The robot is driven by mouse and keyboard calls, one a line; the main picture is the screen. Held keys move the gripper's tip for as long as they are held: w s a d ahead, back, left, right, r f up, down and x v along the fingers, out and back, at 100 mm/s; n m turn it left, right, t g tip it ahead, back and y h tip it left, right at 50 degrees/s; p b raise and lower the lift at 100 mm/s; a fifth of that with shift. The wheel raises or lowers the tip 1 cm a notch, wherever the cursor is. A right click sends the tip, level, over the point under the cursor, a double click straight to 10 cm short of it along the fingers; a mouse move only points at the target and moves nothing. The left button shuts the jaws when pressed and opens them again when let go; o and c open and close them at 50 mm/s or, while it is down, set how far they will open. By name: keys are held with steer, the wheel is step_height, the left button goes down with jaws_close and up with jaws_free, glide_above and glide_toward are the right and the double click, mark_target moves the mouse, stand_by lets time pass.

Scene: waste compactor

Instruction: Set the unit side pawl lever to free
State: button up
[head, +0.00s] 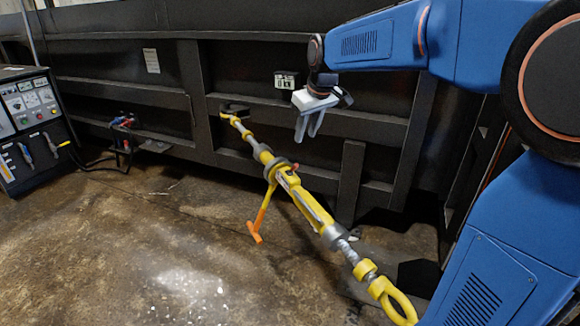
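A yellow ratchet turnbuckle (313,208) with grey threaded rods runs slantwise from a dark bracket on the compactor wall to a yellow eye end at the lower right. A yellow handle with an orange grip (259,226) hangs from its ratchet hub. A small orange-red tip (294,167) shows at the hub; it may be a pawl lever, but its setting and side are too small to tell. My gripper (307,134) points down above and slightly right of the hub, apart from it in the picture. Its two fingers show a gap, with nothing visible between them.
The dark ribbed compactor wall (115,95) stands behind. A control panel (32,120) with levers stands at the far left. The concrete floor (130,245) at lower left is clear.

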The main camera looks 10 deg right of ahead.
mark_target(296, 166)
steer(key=x, duration=1.7)
steer(key=shift+f, duration=0.1)
jaws_close()
